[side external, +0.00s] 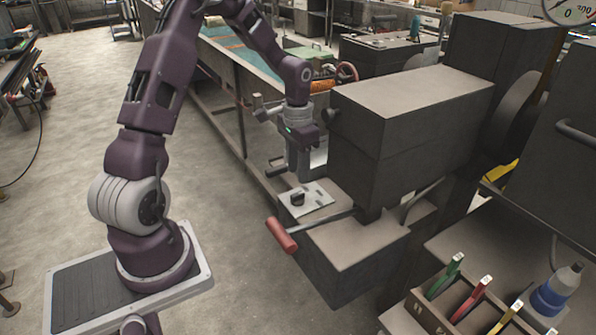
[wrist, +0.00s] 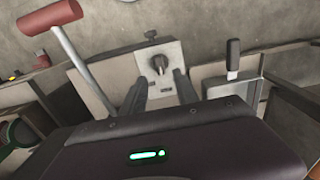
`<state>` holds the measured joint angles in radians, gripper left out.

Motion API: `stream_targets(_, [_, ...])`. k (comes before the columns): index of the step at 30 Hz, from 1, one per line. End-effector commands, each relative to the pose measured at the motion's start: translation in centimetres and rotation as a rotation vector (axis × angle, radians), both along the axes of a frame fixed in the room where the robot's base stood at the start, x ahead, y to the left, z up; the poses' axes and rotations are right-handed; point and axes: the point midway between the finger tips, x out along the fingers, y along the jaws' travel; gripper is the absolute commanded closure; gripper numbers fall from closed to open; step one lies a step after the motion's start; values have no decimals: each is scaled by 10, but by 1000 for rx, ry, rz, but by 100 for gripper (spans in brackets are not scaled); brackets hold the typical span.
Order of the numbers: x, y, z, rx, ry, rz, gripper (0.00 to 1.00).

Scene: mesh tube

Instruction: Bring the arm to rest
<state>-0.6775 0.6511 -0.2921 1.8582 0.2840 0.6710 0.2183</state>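My arm reaches over the machine from the left in the side external view. My gripper (side external: 303,172) points down, just above a light metal plate (side external: 318,196) with a small black knob (side external: 297,199). In the wrist view the two fingers of my gripper (wrist: 161,80) stand apart with nothing between them. The knob (wrist: 159,64) shows beyond the fingertips, on the plate (wrist: 174,51). I cannot tell the exact height of the fingertips above the plate.
A lever with a red handle (side external: 281,234) sticks out in front of the plate. A large dark machine housing (side external: 410,115) stands close on the right. A rack (side external: 450,310) with several coloured-handled tools and a blue bottle (side external: 556,291) are at the lower right. Open floor lies left.

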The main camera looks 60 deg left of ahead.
Motion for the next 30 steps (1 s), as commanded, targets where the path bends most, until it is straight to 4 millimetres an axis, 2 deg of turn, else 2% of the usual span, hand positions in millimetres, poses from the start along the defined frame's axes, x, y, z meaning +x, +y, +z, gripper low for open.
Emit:
stream_targets(2, [-2, -1, 6, 12, -3, -2, 64])
stream_targets(5, [-15, -6, 40, 74, -18, -11, 64])
stream_targets(6, [-25, -11, 60, 107, -30, -12, 64])
stream_targets(8, [-35, -37, 94, 137, -76, -18, 64])
stream_targets(10, [-57, -68, 130, 162, -140, -15, 64])
stream_targets(12, [-87, -101, 162, 166, -219, -9, 64])
stream_targets(15, [-135, -138, 189, 133, -331, -1, 64])
stream_targets(18, [-175, -162, 198, 75, -417, 1, 64])
stream_targets(21, [-199, -175, 198, 25, -467, 0, 64])
stream_targets(24, [-210, -181, 198, -1, -488, 0, 64])
stream_targets(30, [-211, -181, 198, -3, -489, 0, 64])
